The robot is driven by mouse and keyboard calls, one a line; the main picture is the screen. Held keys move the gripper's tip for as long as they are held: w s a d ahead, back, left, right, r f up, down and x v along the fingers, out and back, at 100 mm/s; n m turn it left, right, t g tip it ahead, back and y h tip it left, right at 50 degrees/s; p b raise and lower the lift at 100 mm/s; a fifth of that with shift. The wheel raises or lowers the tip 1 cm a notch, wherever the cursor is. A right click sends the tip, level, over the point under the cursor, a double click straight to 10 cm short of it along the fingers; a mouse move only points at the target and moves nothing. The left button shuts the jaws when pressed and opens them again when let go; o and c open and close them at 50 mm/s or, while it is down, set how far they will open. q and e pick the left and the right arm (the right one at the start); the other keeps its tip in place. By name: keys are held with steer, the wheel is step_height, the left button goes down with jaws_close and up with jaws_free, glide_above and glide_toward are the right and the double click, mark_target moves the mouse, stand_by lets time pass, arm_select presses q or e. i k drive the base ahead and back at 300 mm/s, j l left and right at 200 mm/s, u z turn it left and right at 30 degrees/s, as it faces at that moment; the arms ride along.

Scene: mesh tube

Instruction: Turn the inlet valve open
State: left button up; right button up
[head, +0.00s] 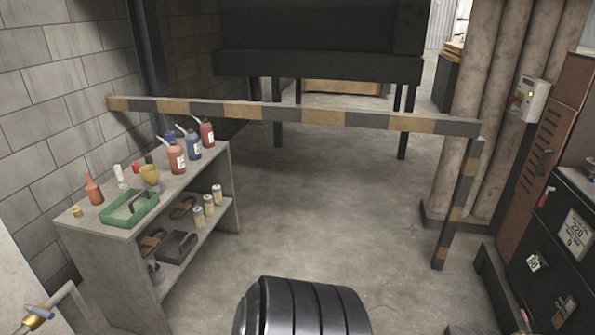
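No inlet valve can be made out with certainty. Neither of my grippers shows in the head view.
A grey shelf unit (105,262) holds bottles and a green tray (112,216) at the left. A striped barrier (290,113) spans the way ahead, with a post on the right. Dark cabinets (545,250) stand at the right. The floor (330,200) between is clear.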

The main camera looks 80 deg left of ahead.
mark_target(43, 312)
steer(key=u, duration=4.55)
